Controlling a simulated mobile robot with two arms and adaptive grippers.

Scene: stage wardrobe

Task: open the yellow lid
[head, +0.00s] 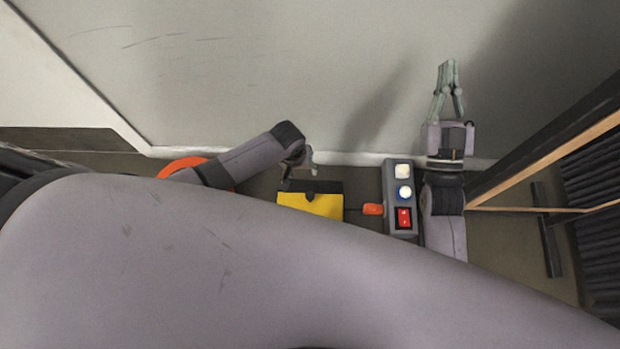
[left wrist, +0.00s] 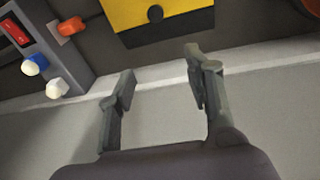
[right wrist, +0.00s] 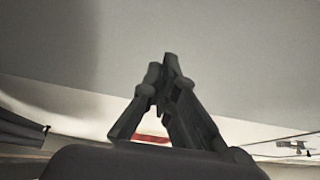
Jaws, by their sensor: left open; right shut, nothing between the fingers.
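My left gripper (head: 300,178) is just beyond that edge, over the box's far side. In the left wrist view the left gripper (left wrist: 160,82) is open and empty, apart from the lid. My right gripper (head: 448,68) is shut and empty, out to the right, pointing at the wall.
An orange ring (head: 185,166) is at left. The pale wall (head: 270,80) is close behind.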

